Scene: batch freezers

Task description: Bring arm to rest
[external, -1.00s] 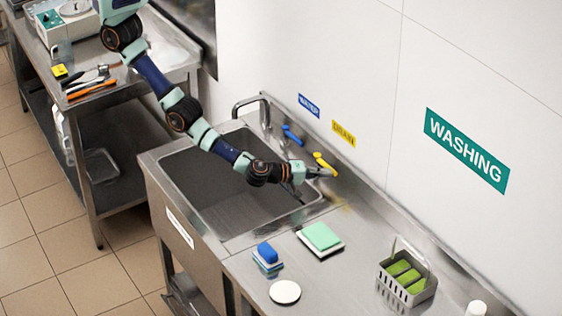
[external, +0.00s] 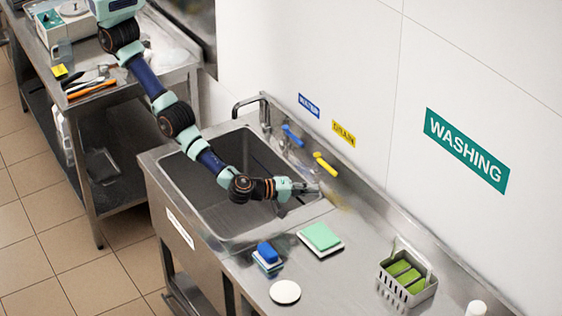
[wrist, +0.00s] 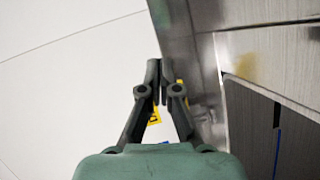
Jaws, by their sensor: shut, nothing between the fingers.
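My gripper (external: 312,188) is over the right rear part of the sink (external: 225,232), in front of the wall with the levers. In the wrist view my gripper (wrist: 158,75) has its fingertips together with nothing between them. The yellow drain lever (external: 325,164) and the blue water lever (external: 292,135) are on the wall side behind the sink, apart from the gripper. My arm reaches down from the upper left across the sink.
A faucet (external: 252,105) stands at the back of the sink. On the counter to the right are a green sponge (external: 320,236), a blue brush (external: 267,252), a white disc (external: 285,292) and a grey basket (external: 408,287). A tool bench (external: 170,70) stands at the left.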

